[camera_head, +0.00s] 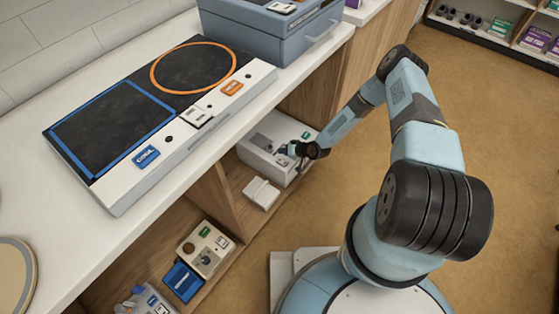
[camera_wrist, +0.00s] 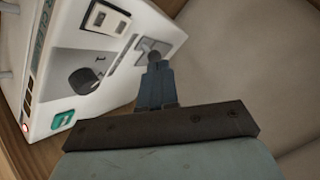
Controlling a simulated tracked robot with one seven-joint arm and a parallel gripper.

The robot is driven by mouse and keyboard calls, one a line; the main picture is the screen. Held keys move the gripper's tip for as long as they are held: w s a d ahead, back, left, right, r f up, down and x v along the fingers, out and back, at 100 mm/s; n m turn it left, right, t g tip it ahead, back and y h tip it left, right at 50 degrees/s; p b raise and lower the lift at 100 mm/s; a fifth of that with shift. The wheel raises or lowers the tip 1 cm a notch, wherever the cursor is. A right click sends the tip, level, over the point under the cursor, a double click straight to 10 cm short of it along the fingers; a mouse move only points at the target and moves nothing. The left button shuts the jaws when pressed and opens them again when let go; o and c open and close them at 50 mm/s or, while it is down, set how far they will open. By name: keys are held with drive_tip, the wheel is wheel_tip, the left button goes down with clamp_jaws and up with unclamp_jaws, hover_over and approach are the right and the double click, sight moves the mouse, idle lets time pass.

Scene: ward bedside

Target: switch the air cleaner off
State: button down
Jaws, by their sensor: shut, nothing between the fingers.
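The air cleaner is a white box (camera_head: 262,143) in the open shelf bay under the counter. In the wrist view its white casing (camera_wrist: 62,110) fills the upper left, with part of its lettering visible. Its panel shows a dark round knob (camera_wrist: 83,80), a black-and-white switch plate (camera_wrist: 106,18), a teal label (camera_wrist: 62,121) and a small lit red light (camera_wrist: 25,127). My gripper (camera_wrist: 154,64) is shut and empty. Its tips are at a small grey plate (camera_wrist: 151,47) on the panel and partly hide it; I cannot tell whether they touch. In the head view my gripper (camera_head: 284,150) is at the box's front.
A small white box (camera_head: 262,194) sits in front of the air cleaner. A beige device (camera_head: 206,248) and a blue one (camera_head: 183,281) stand in the lower bay. The counter above holds a hob unit (camera_head: 115,125) and a blue-grey case (camera_head: 270,35).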

sight(282, 161)
drive_tip(key=shift+w+a+f, duration=0.1)
drive_tip(key=shift+a+f, duration=0.05)
drive_tip(key=shift+f, duration=1.05)
drive_tip(key=shift+w+a+f, duration=0.1)
drive_tip(key=shift+f, duration=1.1)
drive_tip(key=shift+f, duration=0.1)
drive_tip(key=shift+f, duration=0.25)
drive_tip(key=shift+f, duration=0.3)
idle(0.9)
drive_tip(key=shift+r, duration=0.15)
drive_tip(key=shift+r, duration=0.6)
drive_tip(key=shift+s+d+r, duration=0.1)
drive_tip(key=shift+d+r, duration=0.05)
drive_tip(key=shift+r, duration=1.1)
drive_tip(key=shift+s+d+r, duration=0.1)
drive_tip(key=shift+r, duration=1.15)
